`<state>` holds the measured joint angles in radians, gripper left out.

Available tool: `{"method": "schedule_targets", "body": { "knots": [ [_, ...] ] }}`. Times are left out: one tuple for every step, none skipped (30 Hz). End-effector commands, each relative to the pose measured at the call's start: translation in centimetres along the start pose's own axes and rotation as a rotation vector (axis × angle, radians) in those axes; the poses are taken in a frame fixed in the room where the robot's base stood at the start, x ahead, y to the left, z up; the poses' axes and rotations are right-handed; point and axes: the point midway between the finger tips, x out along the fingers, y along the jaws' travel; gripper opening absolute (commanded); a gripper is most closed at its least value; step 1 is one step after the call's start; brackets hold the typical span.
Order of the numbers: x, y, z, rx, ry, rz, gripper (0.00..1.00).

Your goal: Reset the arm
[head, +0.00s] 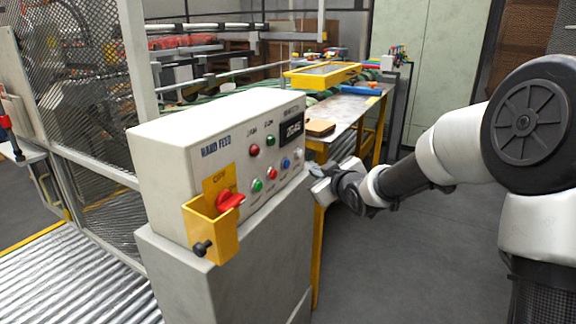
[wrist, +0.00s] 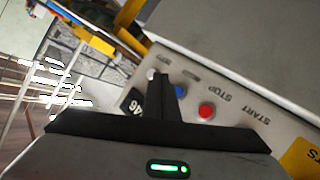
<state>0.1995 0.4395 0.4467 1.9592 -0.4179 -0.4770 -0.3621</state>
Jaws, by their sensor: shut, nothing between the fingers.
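My arm (head: 430,160) reaches in from the right in the head view. My gripper (head: 320,180) is at the right end of the HAND FEED control box (head: 165,175), close to the panel's lower right corner. In the wrist view the dark fingers of my gripper (wrist: 167,85) are together with nothing between them. They stand in front of the panel, near a blue button (wrist: 180,84) and a red button (wrist: 206,110). Whether the fingertips touch the panel cannot be told.
A yellow lockout box with a red switch (head: 230,201) juts from the panel's left. A yellow-legged table (head: 350,105) stands behind, with a yellow tray (head: 322,75) on it. Mesh fencing (head: 95,60) and rollers (head: 70,275) are at left. Grey floor (head: 420,270) is clear below my arm.

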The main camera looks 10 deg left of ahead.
Motion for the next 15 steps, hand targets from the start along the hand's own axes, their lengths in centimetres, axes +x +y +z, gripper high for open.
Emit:
{"method": "schedule_targets", "body": {
  "knots": [
    [0.0,0.0,0.0,0.000,0.000,0.000,0.00],
    [0.0,0.0,0.0,0.000,0.000,0.000,0.00],
    [0.0,0.0,0.0,0.000,-0.001,0.000,0.00],
    [-0.1,0.1,0.0,-0.001,-0.005,0.001,0.00],
    [-0.4,0.1,0.0,-0.001,-0.012,0.002,0.00],
    [-0.9,0.3,-0.1,-0.002,-0.029,0.005,0.00],
    [-1.4,0.5,0.0,-0.002,-0.049,0.008,0.00],
    [-2.2,0.8,0.1,0.001,-0.073,0.014,0.00],
    [-3.5,1.1,0.2,0.005,-0.116,0.022,0.00],
    [-4.7,1.5,0.4,0.011,-0.152,0.032,0.00],
    [-6.2,1.9,0.6,0.022,-0.194,0.043,0.00],
    [-8.4,2.4,1.0,0.040,-0.253,0.062,0.00],
    [-10.2,2.7,1.4,0.059,-0.299,0.076,0.00],
    [-12.1,3.0,1.7,0.081,-0.343,0.093,0.00],
    [-14.7,3.3,2.3,0.117,-0.401,0.115,0.00]
  ]
}}
